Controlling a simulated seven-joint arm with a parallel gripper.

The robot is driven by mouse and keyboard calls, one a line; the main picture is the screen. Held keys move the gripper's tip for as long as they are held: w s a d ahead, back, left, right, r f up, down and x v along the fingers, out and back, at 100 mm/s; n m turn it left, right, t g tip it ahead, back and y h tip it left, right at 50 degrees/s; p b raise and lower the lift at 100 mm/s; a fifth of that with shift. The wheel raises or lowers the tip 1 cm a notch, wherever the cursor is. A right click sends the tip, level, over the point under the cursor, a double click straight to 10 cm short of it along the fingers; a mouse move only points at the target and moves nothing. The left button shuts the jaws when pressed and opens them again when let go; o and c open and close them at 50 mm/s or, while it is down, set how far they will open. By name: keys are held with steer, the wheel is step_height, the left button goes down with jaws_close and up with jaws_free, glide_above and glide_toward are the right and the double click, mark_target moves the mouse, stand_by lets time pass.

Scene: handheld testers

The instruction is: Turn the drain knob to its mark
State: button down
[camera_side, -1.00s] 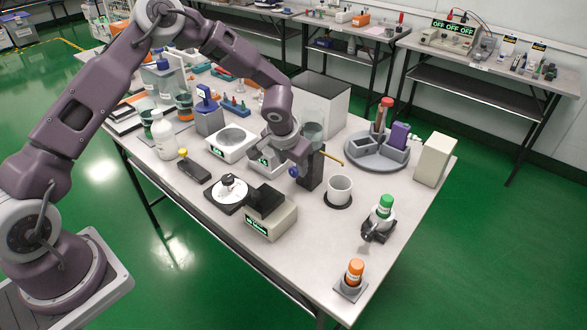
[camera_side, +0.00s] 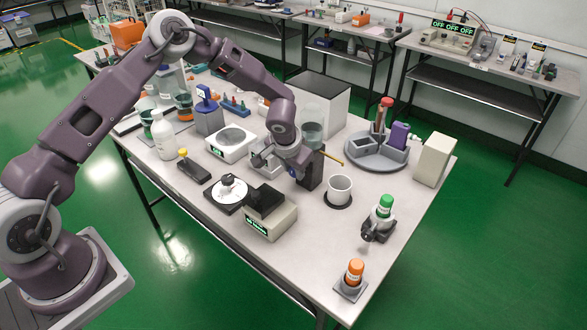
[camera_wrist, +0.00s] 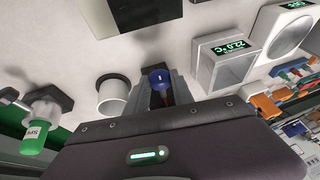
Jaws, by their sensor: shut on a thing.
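The blue drain knob (camera_wrist: 158,78) shows in the wrist view between the grey fingers of my gripper (camera_wrist: 160,90). In the side view my gripper (camera_side: 296,168) is at the dark stand (camera_side: 313,172), and its hand hides the knob. The fingers are shut on the knob. A clear glass vessel (camera_side: 313,122) with grey contents is at the top of the stand, partly behind my wrist. A thin yellow-orange rod (camera_side: 332,159) sticks out to the right. The mark for the knob cannot be made out in either view.
A white cup (camera_side: 340,188) on a dark pad stands right of the stand. A box with a green display (camera_side: 270,222) and a round white dial plate (camera_side: 230,188) are in front. A green-capped bottle (camera_side: 385,206) stands farther right.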

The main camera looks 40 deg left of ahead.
steer(key=y, duration=0.2)
steer(key=shift+d+m+y, duration=0.3)
steer(key=shift+y, duration=0.1)
steer(key=y, duration=0.2)
steer(key=m+y, duration=0.1)
steer(key=y, duration=0.1)
steer(key=shift+d+f+t, duration=0.25)
steer(key=shift+f+t, duration=0.05)
steer(key=shift+d+f+m+t+y, duration=0.15)
steer(key=shift+m+t+y, duration=0.15)
steer(key=shift+y, duration=0.85)
steer(key=shift+a+f+m+t+y, duration=0.1)
steer(key=shift+f+m+t+y, duration=0.2)
steer(key=shift+y, duration=0.9)
steer(key=shift+d+f+m+t+y, duration=0.1)
steer(key=shift+m+y, duration=0.3)
steer(key=shift+y, duration=0.75)
steer(key=c, duration=1.1)
jaws_free()
